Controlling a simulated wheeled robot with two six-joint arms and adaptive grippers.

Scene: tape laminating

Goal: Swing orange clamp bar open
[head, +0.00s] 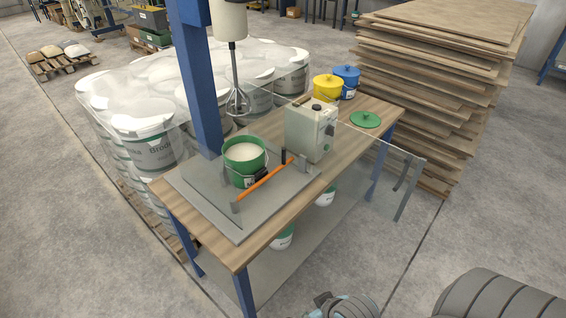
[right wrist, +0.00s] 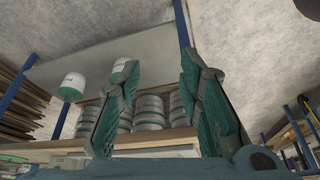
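The orange clamp bar (head: 262,184) lies across the near side of the green bucket (head: 244,162), between grey brackets, with a black upright handle (head: 284,157) near its right end. The bucket holds white material and stands on a grey plate (head: 238,234) on the workbench. In the right wrist view, my right gripper (right wrist: 160,62) has its two green-padded fingers apart with nothing between them. Part of my right arm shows at the bottom right of the head view, well short of the bar. My left gripper is in neither view.
A mixer whisk (head: 238,103) hangs above the bucket beside a blue column (head: 199,90). A grey-white canister (head: 311,131), green lid (head: 365,119), yellow pot (head: 327,87) and blue pot (head: 346,80) stand on the wooden bench (head: 272,229). Transparent panels surround the bench.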

